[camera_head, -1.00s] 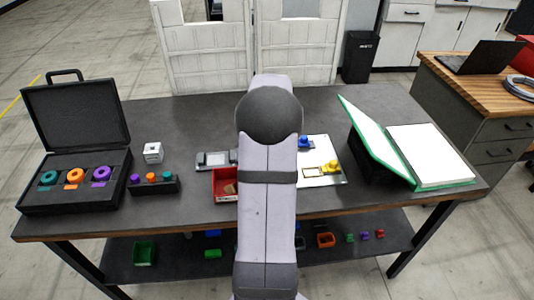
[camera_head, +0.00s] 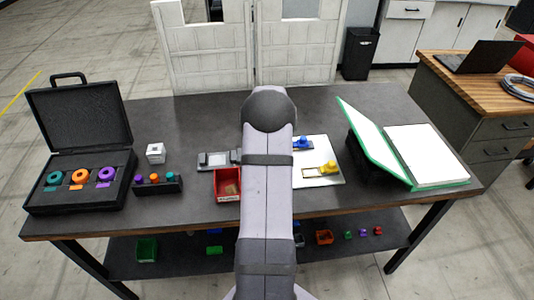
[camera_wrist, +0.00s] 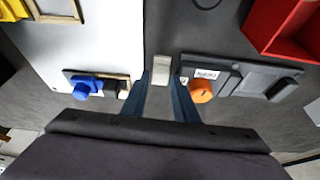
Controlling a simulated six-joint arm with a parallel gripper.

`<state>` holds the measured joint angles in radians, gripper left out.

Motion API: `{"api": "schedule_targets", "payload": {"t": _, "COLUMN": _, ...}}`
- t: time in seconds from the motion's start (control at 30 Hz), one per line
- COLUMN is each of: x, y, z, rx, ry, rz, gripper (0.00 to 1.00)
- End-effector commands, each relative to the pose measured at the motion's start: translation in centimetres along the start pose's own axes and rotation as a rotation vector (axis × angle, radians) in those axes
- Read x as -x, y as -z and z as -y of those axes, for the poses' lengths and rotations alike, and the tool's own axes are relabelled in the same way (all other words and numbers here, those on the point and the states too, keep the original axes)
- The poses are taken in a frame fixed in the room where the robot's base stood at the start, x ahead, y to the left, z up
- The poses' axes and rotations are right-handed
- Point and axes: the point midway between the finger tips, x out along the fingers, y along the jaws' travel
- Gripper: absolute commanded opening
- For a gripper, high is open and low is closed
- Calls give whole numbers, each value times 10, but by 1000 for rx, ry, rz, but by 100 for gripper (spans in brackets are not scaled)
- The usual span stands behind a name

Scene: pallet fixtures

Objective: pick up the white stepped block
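A small off-white block (camera_wrist: 162,68), its step not clear at this size, shows in the wrist view between the white board (camera_wrist: 95,45) and a grey fixture (camera_wrist: 240,78) with an orange knob (camera_wrist: 201,91). My gripper (camera_wrist: 163,78) has its two blue-grey fingers apart, one on each side of the block in the picture. I cannot tell how far above the block the tips are, and no grip on it shows. In the head view my arm hides the gripper and this block.
A blue-knobbed piece (camera_wrist: 85,88) is close to the left finger. A red bin (camera_head: 228,187) stands by the grey fixture. A white cube (camera_head: 155,153), a knob rack (camera_head: 158,184) and an open black case (camera_head: 80,180) are left; a green-edged binder (camera_head: 425,155) is right.

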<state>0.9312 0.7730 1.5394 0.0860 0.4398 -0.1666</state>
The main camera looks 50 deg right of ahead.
Motion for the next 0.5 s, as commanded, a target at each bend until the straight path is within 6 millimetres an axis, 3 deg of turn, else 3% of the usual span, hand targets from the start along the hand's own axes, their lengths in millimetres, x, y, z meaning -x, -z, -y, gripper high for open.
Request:
{"api": "schedule_targets", "payload": {"t": 0.4, "x": -11, "y": 0, "z": 0, "rx": 0, "ry": 0, "rz": -1, "gripper": 27}}
{"api": "schedule_targets", "payload": {"t": 0.43, "x": -11, "y": 0, "z": 0, "rx": 0, "ry": 0, "rz": -1, "gripper": 24}}
{"api": "schedule_targets", "payload": {"t": 0.5, "x": -11, "y": 0, "z": 0, "rx": 0, "ry": 0, "rz": -1, "gripper": 7}}
